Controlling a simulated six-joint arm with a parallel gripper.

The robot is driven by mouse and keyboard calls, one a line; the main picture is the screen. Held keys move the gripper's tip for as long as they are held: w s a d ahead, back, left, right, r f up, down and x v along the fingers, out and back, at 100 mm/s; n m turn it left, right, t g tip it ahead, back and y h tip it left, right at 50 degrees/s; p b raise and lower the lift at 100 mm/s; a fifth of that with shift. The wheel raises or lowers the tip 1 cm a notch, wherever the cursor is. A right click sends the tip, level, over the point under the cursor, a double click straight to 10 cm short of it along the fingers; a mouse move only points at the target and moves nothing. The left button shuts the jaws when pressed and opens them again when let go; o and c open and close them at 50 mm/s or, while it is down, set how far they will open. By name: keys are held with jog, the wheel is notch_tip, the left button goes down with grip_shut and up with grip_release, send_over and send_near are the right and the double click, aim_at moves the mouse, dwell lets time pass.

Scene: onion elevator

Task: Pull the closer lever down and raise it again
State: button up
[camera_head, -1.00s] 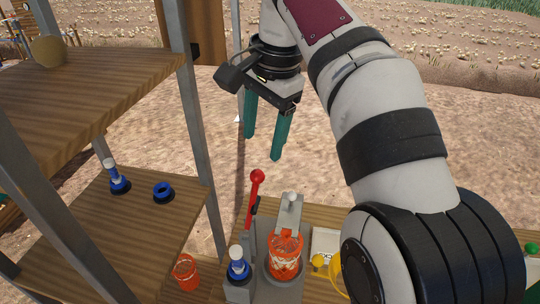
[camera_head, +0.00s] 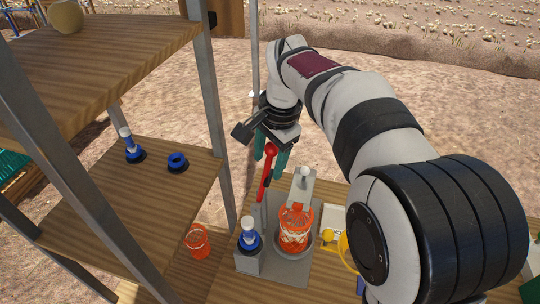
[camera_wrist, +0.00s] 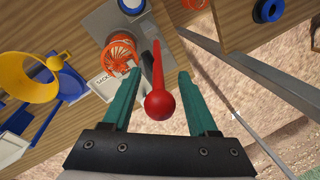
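The closer lever (camera_head: 267,174) is a red rod with a red ball knob, standing up from a grey machine base (camera_head: 286,266). My gripper (camera_head: 271,162) is just behind the knob in the head view, with its green fingers pointing down. In the wrist view my open gripper (camera_wrist: 156,88) has one finger on each side of the lever, and the red ball (camera_wrist: 160,105) lies between them with gaps on both sides. An orange net basket (camera_head: 295,229) sits on the machine. A blue and white piece (camera_head: 249,238) stands on the machine's left part.
Wooden shelves (camera_head: 140,190) on metal posts stand to the left, holding a blue ring (camera_head: 177,162) and a blue piece with a white top (camera_head: 131,146). Another orange basket (camera_head: 198,241) lies left of the machine.

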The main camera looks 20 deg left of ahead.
grip_shut()
dwell(1.2)
